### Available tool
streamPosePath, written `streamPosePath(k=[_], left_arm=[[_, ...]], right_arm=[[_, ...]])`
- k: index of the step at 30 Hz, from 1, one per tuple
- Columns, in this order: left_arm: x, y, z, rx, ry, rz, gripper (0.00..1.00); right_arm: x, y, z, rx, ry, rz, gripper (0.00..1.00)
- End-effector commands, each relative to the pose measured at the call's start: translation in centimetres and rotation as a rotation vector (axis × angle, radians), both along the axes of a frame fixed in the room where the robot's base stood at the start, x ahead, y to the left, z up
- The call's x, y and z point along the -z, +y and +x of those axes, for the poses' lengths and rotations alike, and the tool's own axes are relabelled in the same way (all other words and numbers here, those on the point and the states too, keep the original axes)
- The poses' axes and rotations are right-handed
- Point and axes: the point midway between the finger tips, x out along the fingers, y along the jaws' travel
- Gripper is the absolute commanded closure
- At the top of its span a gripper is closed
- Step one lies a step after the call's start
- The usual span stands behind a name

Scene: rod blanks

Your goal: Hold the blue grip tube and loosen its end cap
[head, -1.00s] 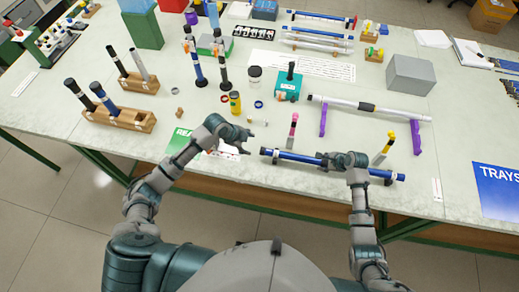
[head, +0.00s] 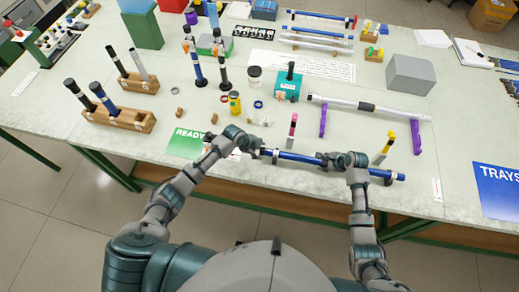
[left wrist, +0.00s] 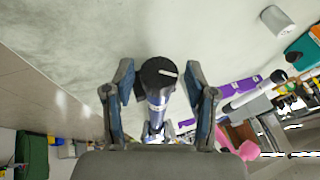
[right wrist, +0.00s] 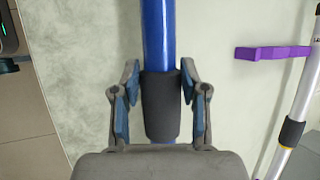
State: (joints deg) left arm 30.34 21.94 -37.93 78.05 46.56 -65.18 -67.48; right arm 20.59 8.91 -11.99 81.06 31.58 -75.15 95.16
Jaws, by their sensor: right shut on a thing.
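The blue grip tube (head: 300,156) lies level along the table's near side. My right gripper (head: 338,163) is shut on its black grip sleeve; the right wrist view shows the sleeve (right wrist: 161,105) between the fingers, with the blue tube (right wrist: 158,35) running on beyond. My left gripper (head: 257,147) is at the tube's left end. In the left wrist view the dark end cap (left wrist: 158,74), with a white mark, sits between the fingers. Those fingers are open, with a gap on both sides of the cap.
A silver tube (head: 345,104) rests on purple stands (head: 323,121) behind. Pink-topped (head: 292,130) and yellow (head: 384,150) upright pieces stand close to the blue tube. A green READY card (head: 187,143) lies left of it. Wooden racks (head: 118,117) stand far left.

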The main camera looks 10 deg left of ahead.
Motion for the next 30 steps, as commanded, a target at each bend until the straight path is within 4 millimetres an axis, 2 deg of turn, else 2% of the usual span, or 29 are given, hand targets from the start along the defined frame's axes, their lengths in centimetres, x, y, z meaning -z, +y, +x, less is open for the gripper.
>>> streamPosePath(k=[1, 5, 17, 30], left_arm=[[-0.02, 0.01, 0.0, 0.0, 0.0, 0.0, 0.63], [-0.02, 0.01, 0.01, 0.0, 0.0, 0.0, 0.96], [-0.07, 0.0, 0.3, -0.002, 0.069, 0.001, 0.97], [-0.07, 0.05, 0.88, -0.005, 0.361, 0.001, 0.97]], right_arm=[[-0.02, 0.01, 0.02, 0.0, -0.001, 0.0, 1.0], [-0.02, 0.01, 0.02, 0.0, 0.0, 0.0, 1.0], [-0.01, 0.04, 0.02, -0.001, 0.0, 0.001, 1.0], [0.0, 0.06, 0.02, -0.002, 0.0, 0.0, 1.0]])
